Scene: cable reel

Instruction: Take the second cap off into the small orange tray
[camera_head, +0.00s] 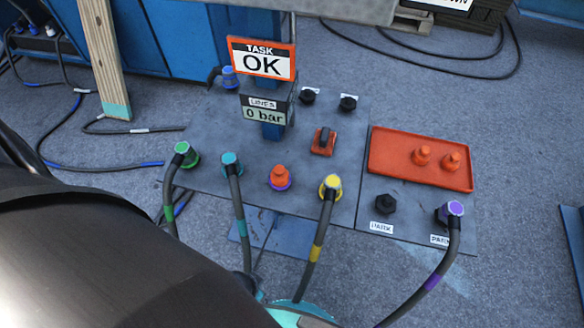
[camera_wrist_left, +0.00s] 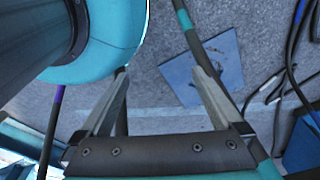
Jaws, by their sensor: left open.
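The small orange tray (camera_head: 390,160) lies on the right part of the grey panel in the head view. Two orange caps, one (camera_head: 421,155) near its middle and another (camera_head: 452,162) near its right end, stand in it. A further orange cap (camera_head: 280,174) sits on the purple-ringed port (camera_head: 279,185) in the panel's front row. My right gripper is not in view.
Green (camera_head: 186,154), teal (camera_head: 231,163) and yellow (camera_head: 330,186) hose connectors flank the capped port. A purple connector (camera_head: 452,210) is at the park area beside a black port (camera_head: 386,203). An orange-based black switch (camera_head: 323,141) and a "0 bar" display (camera_head: 264,114) stand behind.

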